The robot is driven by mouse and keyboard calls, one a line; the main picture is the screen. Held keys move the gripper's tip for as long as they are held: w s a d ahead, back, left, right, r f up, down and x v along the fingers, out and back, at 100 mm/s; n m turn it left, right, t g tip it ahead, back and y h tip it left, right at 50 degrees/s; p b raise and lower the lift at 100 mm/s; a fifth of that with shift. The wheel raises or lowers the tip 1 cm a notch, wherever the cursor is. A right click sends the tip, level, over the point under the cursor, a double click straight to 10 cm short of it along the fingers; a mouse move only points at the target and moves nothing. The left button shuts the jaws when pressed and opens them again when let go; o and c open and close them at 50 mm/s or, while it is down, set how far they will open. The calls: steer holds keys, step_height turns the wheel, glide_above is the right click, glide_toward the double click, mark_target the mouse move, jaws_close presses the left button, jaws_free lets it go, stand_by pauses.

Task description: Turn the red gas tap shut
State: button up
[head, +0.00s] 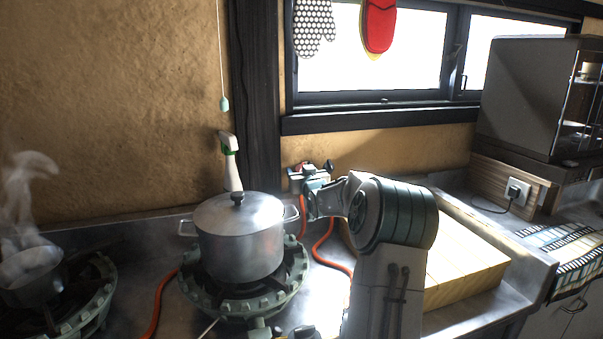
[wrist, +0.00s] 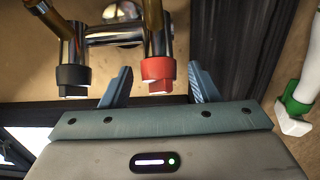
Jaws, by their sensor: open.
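In the wrist view, which looks upside down, the red gas tap (wrist: 158,72) is a red cap on a metal pipe. It shows between the two blue fingers of my gripper (wrist: 160,70), with a visible gap on each side. The fingers stand apart and hold nothing. A similar black tap (wrist: 72,76) on the same pipework is left of the fingers. In the head view my gripper (head: 313,172) is raised by the wall, right of the steel pot; the taps there are mostly hidden and too small to tell apart.
A lidded steel pot (head: 240,238) sits on a gas burner (head: 285,292). A spray bottle (head: 231,165) stands behind it. Orange hoses (head: 322,248) run along the counter. A smoking pan (head: 32,275) is at left; a wooden board (head: 462,262) lies right of my arm.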

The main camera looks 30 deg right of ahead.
steer(key=c, duration=1)
steer(key=shift+o, duration=0.2)
steer(key=shift+f+b, duration=0.15)
steer(key=shift+b, duration=0.3)
steer(key=shift+m+h+b, duration=0.4)
steer(key=shift+b, duration=0.05)
steer(key=shift+m+g+h+b, duration=0.4)
steer(key=shift+m+h+b, duration=0.15)
steer(key=shift+b, duration=0.3)
steer(key=o, duration=1)
steer(key=shift+c, duration=0.2)
